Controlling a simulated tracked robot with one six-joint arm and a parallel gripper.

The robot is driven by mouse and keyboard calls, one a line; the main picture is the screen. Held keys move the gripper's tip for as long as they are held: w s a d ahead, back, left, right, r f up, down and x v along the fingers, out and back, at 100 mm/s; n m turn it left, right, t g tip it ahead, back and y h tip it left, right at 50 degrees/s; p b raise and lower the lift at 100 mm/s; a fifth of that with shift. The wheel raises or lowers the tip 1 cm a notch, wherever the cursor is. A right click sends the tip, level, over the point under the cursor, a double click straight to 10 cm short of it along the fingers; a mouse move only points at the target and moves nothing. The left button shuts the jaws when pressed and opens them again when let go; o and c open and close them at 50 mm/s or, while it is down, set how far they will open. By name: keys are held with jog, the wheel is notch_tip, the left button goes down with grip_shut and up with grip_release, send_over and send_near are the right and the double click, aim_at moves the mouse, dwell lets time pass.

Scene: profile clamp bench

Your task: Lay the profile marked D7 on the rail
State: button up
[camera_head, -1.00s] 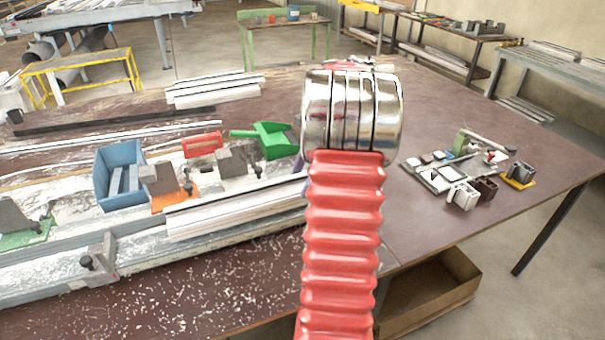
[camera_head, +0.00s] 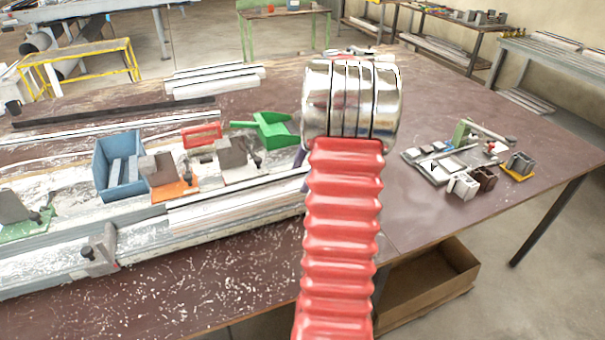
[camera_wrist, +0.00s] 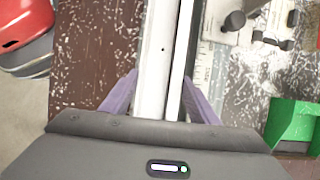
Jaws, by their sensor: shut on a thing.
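My gripper (camera_wrist: 160,76) has purple fingers shut on a long white profile (camera_wrist: 155,45), one finger on each side, in the wrist view. In the head view the profile (camera_head: 235,208) lies lengthwise along the front of the grey rail (camera_head: 145,237), over or on it; I cannot tell whether it touches. Its right part and most of my gripper are hidden behind my red arm. One purple finger shows at the arm's left edge. No D7 mark can be read.
Behind the profile stand an orange-based clamp (camera_head: 176,190), a blue bin (camera_head: 120,168) and a green dustpan (camera_head: 268,130). Another clamp (camera_head: 100,250) is on the rail's front at left. White profiles (camera_head: 215,80) lie farther back. Small parts (camera_head: 470,165) lie at right.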

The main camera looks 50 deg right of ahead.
jog(key=o, duration=1.6)
jog(key=shift+o, duration=0.2)
jog(key=v, duration=1.3)
jog(key=shift+r, duration=0.4)
jog(key=shift+s+d, duration=0.1)
jog(key=shift+s, duration=0.05)
